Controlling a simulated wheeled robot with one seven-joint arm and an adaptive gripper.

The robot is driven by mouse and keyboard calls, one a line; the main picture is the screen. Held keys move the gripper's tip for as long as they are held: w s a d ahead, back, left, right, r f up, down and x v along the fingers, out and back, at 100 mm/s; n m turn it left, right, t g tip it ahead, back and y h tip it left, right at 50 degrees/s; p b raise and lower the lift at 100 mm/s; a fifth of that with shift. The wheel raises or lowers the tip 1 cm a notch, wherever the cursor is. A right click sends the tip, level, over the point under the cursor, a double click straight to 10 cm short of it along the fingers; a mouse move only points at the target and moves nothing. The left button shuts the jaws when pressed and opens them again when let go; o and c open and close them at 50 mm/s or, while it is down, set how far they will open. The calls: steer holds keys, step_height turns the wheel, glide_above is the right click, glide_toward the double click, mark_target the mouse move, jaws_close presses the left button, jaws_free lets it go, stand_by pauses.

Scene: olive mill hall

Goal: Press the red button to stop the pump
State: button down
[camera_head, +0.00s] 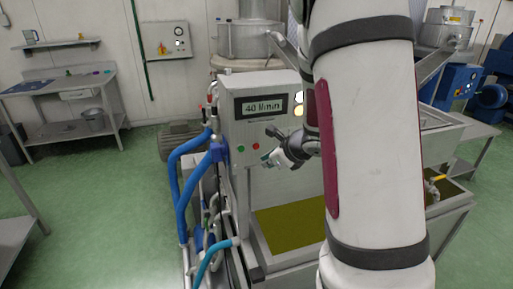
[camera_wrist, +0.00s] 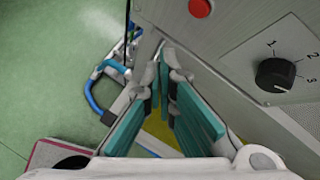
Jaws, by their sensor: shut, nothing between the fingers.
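The red button (camera_head: 256,147) is on the front of a grey pump control box (camera_head: 235,125), right of a green button (camera_head: 240,149). It also shows at the top edge of the wrist view (camera_wrist: 200,8), partly cut off. My gripper (camera_head: 267,157) is just right of and slightly below the red button in the head view. In the wrist view my gripper's teal-padded fingers (camera_wrist: 167,62) are shut and empty, below and left of the button. They appear apart from the button; the exact gap to the panel is unclear.
A display (camera_head: 263,106) on the box reads 40 l/min. A black rotary knob (camera_wrist: 276,75) marked 1, 2, 3 sits right of the red button. Blue hoses (camera_head: 178,175) run left of the box. An open tank (camera_head: 290,220) with yellow-green liquid lies below my arm.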

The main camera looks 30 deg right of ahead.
mark_target(263, 154)
steer(key=shift+w+d+b, duration=0.1)
steer(key=shift+w+d, duration=0.1)
steer(key=shift+w, duration=0.5)
steer(key=shift+w+d+b, duration=0.1)
steer(key=shift+w+d, duration=0.1)
steer(key=shift+w, duration=0.55)
steer(key=shift+w+d+b, duration=0.1)
steer(key=shift+w+d, duration=0.1)
steer(key=shift+w, duration=0.5)
steer(key=shift+w, duration=0.1)
steer(key=shift+w+d, duration=0.1)
steer(key=shift+w, duration=0.2)
steer(key=shift+w+d+b, duration=0.1)
steer(key=shift+w+b, duration=0.25)
stand_by(0.4)
stand_by(0.4)
steer(key=shift+s+a, duration=0.2)
steer(key=shift+s, duration=0.55)
steer(key=shift+s+a+b, duration=0.15)
steer(key=shift+s+a, duration=0.1)
steer(key=shift+s, duration=0.55)
steer(key=shift+s+a+b, duration=0.2)
steer(key=shift+s, duration=0.65)
steer(key=shift+s+a+b, duration=0.15)
steer(key=shift+s+a, duration=0.1)
steer(key=shift+s, duration=0.55)
